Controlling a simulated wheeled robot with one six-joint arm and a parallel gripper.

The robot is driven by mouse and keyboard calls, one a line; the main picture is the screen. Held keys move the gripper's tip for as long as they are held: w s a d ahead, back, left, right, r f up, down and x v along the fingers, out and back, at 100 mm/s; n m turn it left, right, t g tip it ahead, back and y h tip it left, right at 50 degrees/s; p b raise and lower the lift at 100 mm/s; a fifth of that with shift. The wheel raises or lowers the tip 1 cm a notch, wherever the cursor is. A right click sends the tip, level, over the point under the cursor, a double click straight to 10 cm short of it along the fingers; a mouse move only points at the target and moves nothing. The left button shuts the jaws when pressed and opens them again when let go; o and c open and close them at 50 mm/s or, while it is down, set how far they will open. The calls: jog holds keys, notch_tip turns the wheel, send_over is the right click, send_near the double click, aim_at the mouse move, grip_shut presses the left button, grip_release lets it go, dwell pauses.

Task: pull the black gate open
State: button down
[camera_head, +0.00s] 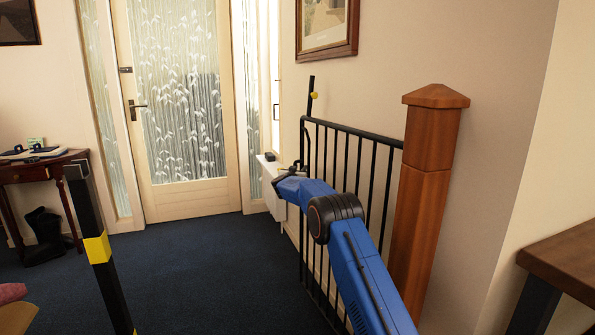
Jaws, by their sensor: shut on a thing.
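The black gate (345,160) has a top rail and several upright bars. It runs from the wooden post (432,185) on the right back to its far end, close along the right-hand wall. My gripper (287,170) is at the gate's far end, below the top rail, and is shut there on a part of the gate. The fingertips are small and partly hidden, so the exact part held is hard to make out. My blue arm covers some of the lower bars.
A black post (96,245) with a yellow band stands at the left. A dark wooden table (35,170) with boots beneath is behind it. A glazed door (180,100) is at the back. A brown tabletop (568,262) juts in at right. The blue carpet between is clear.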

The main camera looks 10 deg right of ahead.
jog(key=shift+d+f, duration=0.1)
jog(key=shift+d, duration=0.25)
jog(key=c, duration=1.7)
grip_release()
jog(key=shift+s+d, duration=0.1)
jog(key=shift+s, duration=0.05)
jog(key=shift+c, duration=0.2)
jog(key=shift+a, duration=0.25)
jog(key=v, duration=1.7)
jog(key=shift+a, duration=0.2)
jog(key=shift+s, duration=0.1)
